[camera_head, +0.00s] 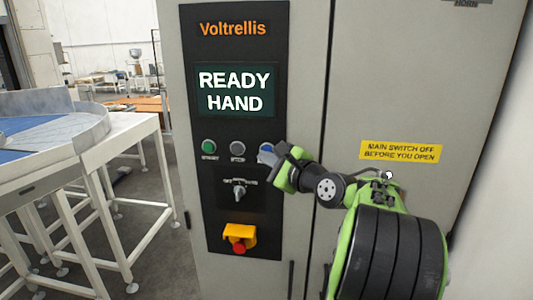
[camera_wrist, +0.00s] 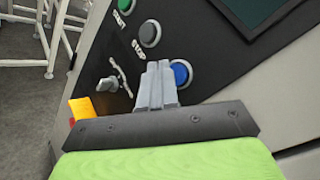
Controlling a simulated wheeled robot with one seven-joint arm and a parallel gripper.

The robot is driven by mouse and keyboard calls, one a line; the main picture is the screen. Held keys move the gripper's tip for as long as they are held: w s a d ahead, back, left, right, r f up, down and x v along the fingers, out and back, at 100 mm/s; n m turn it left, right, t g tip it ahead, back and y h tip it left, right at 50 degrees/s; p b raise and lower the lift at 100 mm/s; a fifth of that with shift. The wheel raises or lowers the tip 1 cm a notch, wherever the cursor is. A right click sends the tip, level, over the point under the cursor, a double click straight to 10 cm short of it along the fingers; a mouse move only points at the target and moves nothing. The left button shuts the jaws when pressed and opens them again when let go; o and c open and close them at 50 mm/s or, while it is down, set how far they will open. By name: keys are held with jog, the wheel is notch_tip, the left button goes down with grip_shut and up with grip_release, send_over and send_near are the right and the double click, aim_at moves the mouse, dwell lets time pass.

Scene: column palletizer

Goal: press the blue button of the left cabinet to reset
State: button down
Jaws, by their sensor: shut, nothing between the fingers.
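The cabinet (camera_head: 306,55) is grey, with a black control panel (camera_head: 212,173). Its screen (camera_head: 235,91) reads "READY HAND". The blue button (camera_head: 266,147) sits at the right end of a row of buttons, partly covered by my gripper in the head view. In the wrist view the blue button (camera_wrist: 181,73) shows just right of my fingertips. My gripper (camera_head: 268,156) is shut and empty, its fingers pointing at the panel beside the button. It also shows in the wrist view (camera_wrist: 157,68). I cannot tell whether the fingers touch the panel.
A green button (camera_head: 209,146) and a grey button (camera_head: 237,147) are left of the blue one. Below are a rotary switch (camera_head: 239,190) and a red emergency stop (camera_head: 239,245) on a yellow housing. A white-framed conveyor (camera_head: 110,137) stands at the left.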

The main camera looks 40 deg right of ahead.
jog(key=s+a, duration=0.1)
jog(key=a, duration=0.1)
jog(key=s+a+b, duration=0.1)
jog(key=s+a, duration=0.1)
dwell(0.6)
dwell(0.7)
jog(key=a+f+n+g+y, duration=0.1)
jog(key=a+f+n+g, duration=0.15)
jog(key=a+n, duration=0.35)
jog(key=s+a+f+n+g+y, duration=0.1)
jog(key=a+f+n+g, duration=0.1)
jog(key=a+f+n, duration=0.35)
jog(key=a+f+n+g+y, duration=0.1)
jog(key=a+n+g, duration=0.15)
jog(key=a, duration=0.55)
jog(key=s+a+f+n+g, duration=0.2)
jog(key=s+f+n, duration=0.2)
jog(key=s+n, duration=0.2)
jog(key=s+a+f+n+g+h, duration=0.1)
jog(key=s+a+f+n+g, duration=0.1)
jog(key=s+n, duration=0.5)
jog(key=s+a+f, duration=0.1)
jog(key=s, duration=0.3)
jog(key=shift+a+f+n, duration=0.3)
jog(key=shift+a+f, duration=0.05)
jog(key=shift+f, duration=0.05)
